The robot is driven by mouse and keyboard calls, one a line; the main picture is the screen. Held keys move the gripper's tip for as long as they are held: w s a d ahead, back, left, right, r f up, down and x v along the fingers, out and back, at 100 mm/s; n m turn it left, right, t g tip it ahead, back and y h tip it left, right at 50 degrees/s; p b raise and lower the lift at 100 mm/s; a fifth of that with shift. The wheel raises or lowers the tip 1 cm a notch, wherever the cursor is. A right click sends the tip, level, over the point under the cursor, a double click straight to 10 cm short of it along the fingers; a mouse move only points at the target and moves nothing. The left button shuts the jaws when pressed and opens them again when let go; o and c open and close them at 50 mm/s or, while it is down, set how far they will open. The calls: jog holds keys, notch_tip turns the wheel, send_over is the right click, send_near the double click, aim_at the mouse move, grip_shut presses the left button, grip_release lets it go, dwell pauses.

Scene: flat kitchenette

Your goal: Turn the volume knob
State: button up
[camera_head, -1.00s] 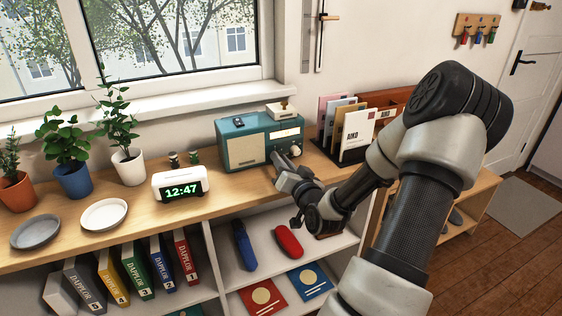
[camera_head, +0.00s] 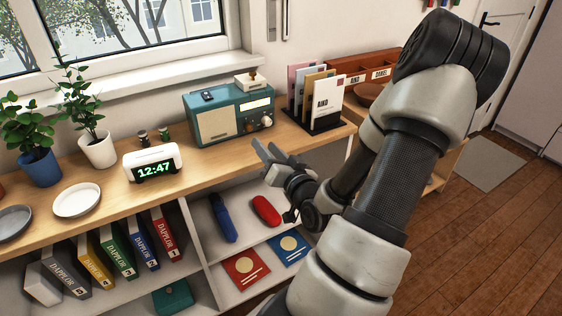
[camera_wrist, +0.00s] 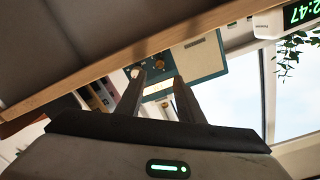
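The teal radio (camera_head: 208,128) stands on the wooden counter against the wall, with a cream speaker grille and a light dial. Its small round knobs (camera_head: 266,121) sit at the right of its front, below the dial. In the wrist view the radio (camera_wrist: 208,57) appears upside down beyond the fingers, and a pale knob (camera_wrist: 134,73) shows by the left finger. My gripper (camera_head: 264,149) is open and empty, in front of the radio near the counter's front edge. Its fingers (camera_wrist: 158,88) are apart and do not appear to touch the radio.
The letter rack (camera_head: 325,122) with upright envelopes stands right of the radio. A digital clock (camera_head: 152,163) and two small dark jars are to its left. The counter's front edge (camera_head: 190,188) runs close to my gripper, with open shelves below.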

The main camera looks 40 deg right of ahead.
jog(key=p+v, duration=0.7)
jog(key=v, duration=0.1)
dwell(0.5)
